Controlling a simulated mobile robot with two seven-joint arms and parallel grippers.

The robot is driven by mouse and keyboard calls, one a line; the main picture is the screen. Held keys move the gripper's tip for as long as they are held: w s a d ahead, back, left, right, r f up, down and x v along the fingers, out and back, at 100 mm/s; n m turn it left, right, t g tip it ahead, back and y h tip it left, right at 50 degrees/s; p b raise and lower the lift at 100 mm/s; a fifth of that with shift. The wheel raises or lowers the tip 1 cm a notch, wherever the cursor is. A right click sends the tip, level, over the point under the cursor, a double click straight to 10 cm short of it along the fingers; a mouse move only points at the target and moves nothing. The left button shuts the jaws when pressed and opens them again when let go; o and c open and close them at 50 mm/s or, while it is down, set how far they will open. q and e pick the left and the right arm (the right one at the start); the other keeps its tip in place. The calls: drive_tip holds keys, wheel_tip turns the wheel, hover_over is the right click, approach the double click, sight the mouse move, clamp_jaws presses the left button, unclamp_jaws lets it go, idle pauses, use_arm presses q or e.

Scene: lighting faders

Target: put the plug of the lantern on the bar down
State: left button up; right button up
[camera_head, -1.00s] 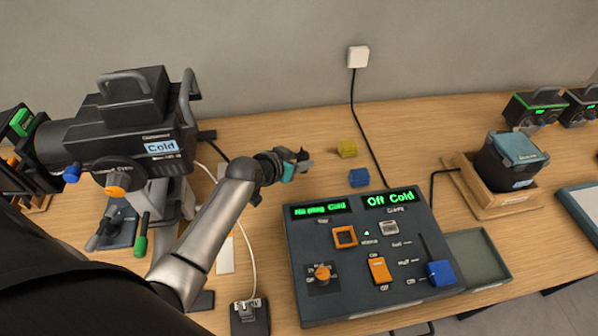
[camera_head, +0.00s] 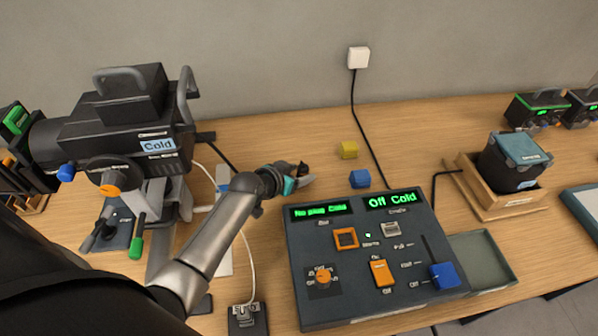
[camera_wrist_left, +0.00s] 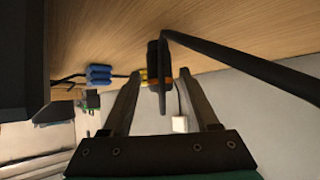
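The lantern (camera_head: 120,130) is a big black lamp with a "Cold" label, mounted at the left. My left gripper (camera_head: 301,180) is low over the table, left of the blue block. In the left wrist view the plug (camera_wrist_left: 158,78), black with an orange part and a thick black cable, lies between the two fingers of this gripper (camera_wrist_left: 160,72). The fingers stand apart, with a narrow gap seen on each side of the plug. Whether the plug touches the table is hard to tell. My right gripper is out of view.
A control desk (camera_head: 375,265) reads "No plug Cold" and "Off Cold". A blue block (camera_head: 360,179) and a yellow block (camera_head: 349,150) lie behind it. A wall socket (camera_head: 358,57) has a hanging cable. A dark box (camera_head: 513,163) sits in a wooden tray at right.

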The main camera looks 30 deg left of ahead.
use_arm(q)
drive_tip(key=shift+o, duration=0.8)
drive_tip(key=shift+r+p, duration=0.35)
drive_tip(key=shift+r, duration=0.15)
drive_tip(key=p+v, duration=0.2)
drive_tip(key=v, duration=0.9)
drive_tip(key=shift+s, duration=0.45)
